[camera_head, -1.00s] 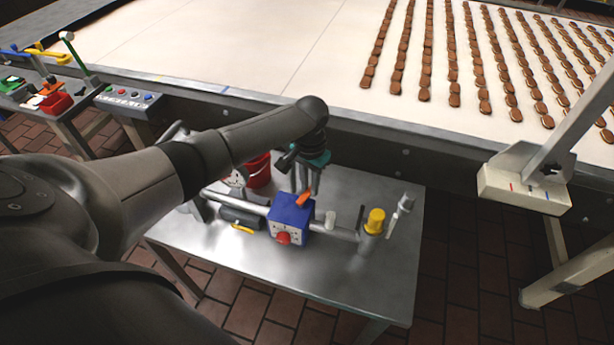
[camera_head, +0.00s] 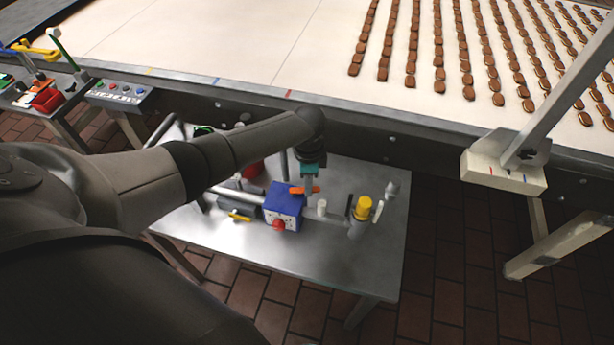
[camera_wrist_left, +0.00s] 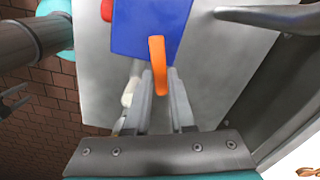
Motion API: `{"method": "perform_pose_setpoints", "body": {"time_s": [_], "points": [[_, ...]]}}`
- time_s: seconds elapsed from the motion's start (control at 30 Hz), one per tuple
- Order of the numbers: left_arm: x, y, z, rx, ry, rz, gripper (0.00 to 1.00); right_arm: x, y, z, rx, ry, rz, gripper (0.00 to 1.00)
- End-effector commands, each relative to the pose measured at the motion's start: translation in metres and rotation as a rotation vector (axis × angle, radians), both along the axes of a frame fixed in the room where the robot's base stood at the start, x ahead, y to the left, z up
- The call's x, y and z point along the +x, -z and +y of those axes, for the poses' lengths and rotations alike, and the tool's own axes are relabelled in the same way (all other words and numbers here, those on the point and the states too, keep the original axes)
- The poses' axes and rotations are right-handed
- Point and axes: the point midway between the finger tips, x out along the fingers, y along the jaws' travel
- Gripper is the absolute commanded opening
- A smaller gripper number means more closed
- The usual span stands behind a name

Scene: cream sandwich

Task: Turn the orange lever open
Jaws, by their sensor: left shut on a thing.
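The orange lever (camera_head: 303,190) is on top of the blue box (camera_head: 283,203) and lies nearly level, pointing right. In the left wrist view the lever (camera_wrist_left: 158,60) stands out from the blue box (camera_wrist_left: 145,28). My left gripper (camera_head: 309,192) is at the lever's right part, pointing down. In the left wrist view its two fingers (camera_wrist_left: 159,82) are close together with the lever's end between them. It is shut on the lever. The fingers hide a little of the lever in the head view. My right gripper is not in view.
The box sits on a pipe on a metal table (camera_head: 270,248). A red knob (camera_head: 278,225) is on its front. A yellow-capped fitting (camera_head: 363,207) stands to the right, and a yellow handle (camera_head: 240,217) lies left. The conveyor (camera_head: 240,40) with rows of biscuits is behind.

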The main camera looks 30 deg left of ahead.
Motion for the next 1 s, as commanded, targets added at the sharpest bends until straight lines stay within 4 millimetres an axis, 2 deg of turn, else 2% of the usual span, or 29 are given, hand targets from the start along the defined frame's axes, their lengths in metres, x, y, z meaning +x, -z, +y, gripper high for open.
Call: {"method": "perform_pose_setpoints", "body": {"time_s": [0.4, 0.97, 1.0], "points": [[-0.0059, -0.0012, -0.0048, -0.004, 0.208, -0.003, 0.0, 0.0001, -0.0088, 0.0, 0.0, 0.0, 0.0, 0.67], [-0.007, -0.0007, -0.0055, -0.005, 0.241, -0.004, 0.0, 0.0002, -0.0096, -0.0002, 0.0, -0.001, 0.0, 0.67], [-0.007, -0.0007, -0.0056, -0.005, 0.241, -0.004, 0.23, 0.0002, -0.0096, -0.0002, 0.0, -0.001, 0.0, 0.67]]}}
